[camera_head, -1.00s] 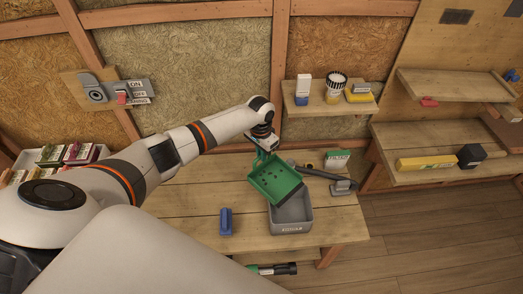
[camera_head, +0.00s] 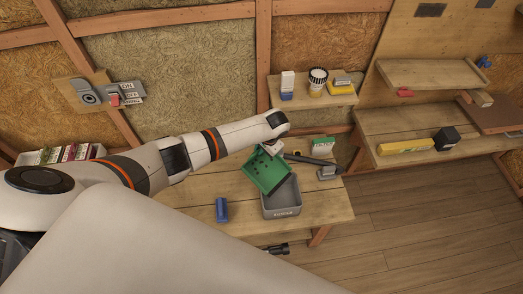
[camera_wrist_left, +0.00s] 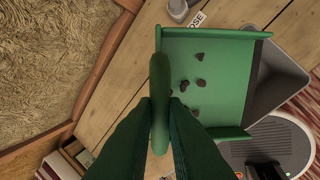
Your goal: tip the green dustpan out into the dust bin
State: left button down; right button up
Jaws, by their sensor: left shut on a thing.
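My left gripper (camera_wrist_left: 160,105) is shut on the handle of the green dustpan (camera_head: 262,176). In the left wrist view the dustpan (camera_wrist_left: 215,75) lies in front of the fingers, with several dark bits of debris (camera_wrist_left: 200,83) on it. In the head view the dustpan is tilted, its front edge low and to the right. The grey dust bin (camera_head: 283,212) stands on the table, and the pan overlaps its far left part from above. Part of the bin (camera_wrist_left: 275,85) shows beside the pan in the left wrist view. My right gripper is out of view.
A blue object (camera_head: 221,209) stands on the table (camera_head: 185,204) left of the bin. A dark-handled grey tool (camera_head: 318,164) lies behind the bin to the right. A wall shelf (camera_head: 325,101) with small containers hangs behind. The table's left part is mostly clear.

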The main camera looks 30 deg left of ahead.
pick_arm(q)
jog(key=shift+f, duration=0.1)
dwell(0.3)
jog(key=shift+s+d+r+y+p, duration=0.2)
jog(key=shift+d+r+y+p, duration=0.4)
jog(key=shift+d+p, duration=0.25)
jog(key=d+y, duration=0.1)
jog(key=s+d+r+t+y, duration=0.1)
jog(key=d, duration=0.1)
jog(key=d+r+y+p, duration=0.1)
jog(key=d, duration=0.1)
jog(key=shift+s, duration=0.25)
dwell(0.6)
jog(key=shift+d+t+y, duration=0.15)
jog(key=shift+t+y, duration=0.15)
